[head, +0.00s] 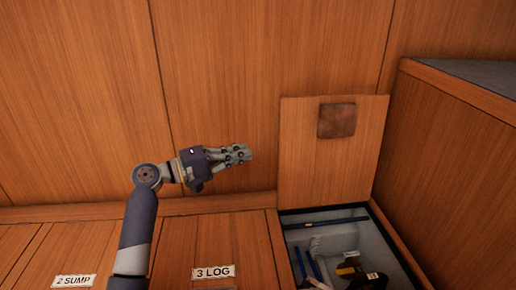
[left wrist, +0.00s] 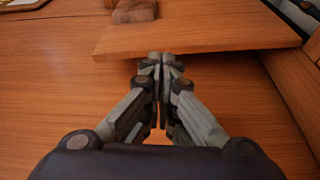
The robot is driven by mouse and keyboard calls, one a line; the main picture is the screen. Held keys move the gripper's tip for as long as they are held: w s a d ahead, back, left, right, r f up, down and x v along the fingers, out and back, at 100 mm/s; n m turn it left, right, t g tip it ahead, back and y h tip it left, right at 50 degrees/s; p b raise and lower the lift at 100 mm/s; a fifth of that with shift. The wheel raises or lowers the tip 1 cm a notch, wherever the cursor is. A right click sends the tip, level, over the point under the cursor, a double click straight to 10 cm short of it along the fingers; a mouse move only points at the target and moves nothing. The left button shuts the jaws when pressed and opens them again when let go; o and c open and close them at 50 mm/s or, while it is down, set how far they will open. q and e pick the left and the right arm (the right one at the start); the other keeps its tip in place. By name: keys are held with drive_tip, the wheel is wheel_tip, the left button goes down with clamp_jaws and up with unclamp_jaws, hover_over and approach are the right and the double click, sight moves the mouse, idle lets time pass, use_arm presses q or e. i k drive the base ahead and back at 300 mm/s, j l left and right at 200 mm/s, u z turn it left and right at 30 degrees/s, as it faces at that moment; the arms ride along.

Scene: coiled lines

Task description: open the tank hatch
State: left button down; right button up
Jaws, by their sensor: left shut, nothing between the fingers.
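A square wooden hatch lid (head: 299,150) stands raised at the rear edge of an open compartment (head: 276,212), in front of the plank wall. A brown patch (head: 336,120) is on its face. No label on this hatch is readable, so I cannot tell its name from the frames. My left gripper (head: 246,153) is shut and empty, just left of the raised lid. In the left wrist view, the shut fingertips (left wrist: 161,57) are close to the lid's edge (left wrist: 210,30); I cannot tell whether they touch. The patch (left wrist: 134,10) also shows there. My right gripper is out of view.
The compartment holds a white brush-like item (head: 330,243), dark and yellow items (head: 350,270) and rods. Shut hatches labelled "2 SUMP" (head: 74,281) and "3 LOG" (head: 213,272) lie to the left. A wooden box side (head: 455,170) rises at right.

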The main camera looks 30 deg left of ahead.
sight(330, 146)
drive_tip(key=k+l, duration=0.85)
